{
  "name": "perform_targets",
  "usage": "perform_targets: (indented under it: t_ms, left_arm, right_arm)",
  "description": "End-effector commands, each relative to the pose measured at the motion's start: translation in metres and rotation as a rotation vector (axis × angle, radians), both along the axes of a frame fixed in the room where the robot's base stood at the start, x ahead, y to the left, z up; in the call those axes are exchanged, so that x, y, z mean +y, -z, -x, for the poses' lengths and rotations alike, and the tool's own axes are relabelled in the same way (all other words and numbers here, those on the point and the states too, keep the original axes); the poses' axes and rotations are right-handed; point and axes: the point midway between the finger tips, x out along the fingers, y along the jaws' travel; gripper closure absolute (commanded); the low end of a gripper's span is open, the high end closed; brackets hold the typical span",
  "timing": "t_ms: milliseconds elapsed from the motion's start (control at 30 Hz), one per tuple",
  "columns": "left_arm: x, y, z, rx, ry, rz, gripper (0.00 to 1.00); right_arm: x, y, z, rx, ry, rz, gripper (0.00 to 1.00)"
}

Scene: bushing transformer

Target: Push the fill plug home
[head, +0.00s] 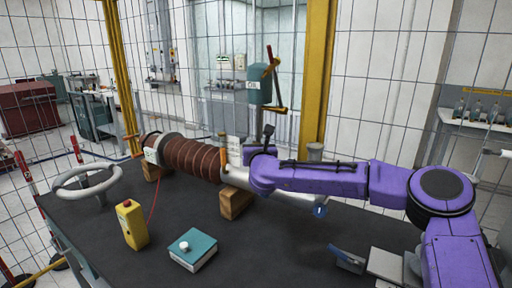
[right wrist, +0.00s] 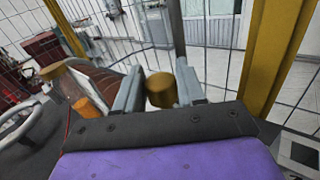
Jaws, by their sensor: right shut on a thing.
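The bushing (head: 190,157) is a brown ribbed body with a grey metal tube, lying on wooden blocks on the dark table. My right arm reaches in from the right, and my right gripper (head: 262,138) is over the bushing's metal part. In the right wrist view, my right gripper (right wrist: 160,88) is shut on a brass-coloured cylindrical plug (right wrist: 160,92), with one finger on each side. The plug's lower end is hidden by the wrist, so I cannot tell how deep it sits. My left gripper is not in view.
A teal oil can (head: 259,85) stands on a post behind the bushing. A yellow button box (head: 132,225), a teal box with a white knob (head: 193,250) and a grey ring (head: 87,183) are on the table (head: 255,262). Wire fencing surrounds the back.

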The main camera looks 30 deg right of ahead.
Motion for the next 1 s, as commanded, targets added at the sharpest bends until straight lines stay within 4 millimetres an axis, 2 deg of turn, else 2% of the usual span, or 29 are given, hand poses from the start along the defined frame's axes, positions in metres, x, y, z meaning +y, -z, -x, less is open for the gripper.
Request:
perform_targets:
  t_ms: [600, 1000]
  left_arm:
    - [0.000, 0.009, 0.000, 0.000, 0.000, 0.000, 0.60]
    - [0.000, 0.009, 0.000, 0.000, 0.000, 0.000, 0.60]
  right_arm:
    - [0.000, 0.011, 0.000, 0.004, 0.000, 0.001, 0.92]
    - [0.000, 0.003, 0.000, 0.006, 0.000, 0.001, 0.92]
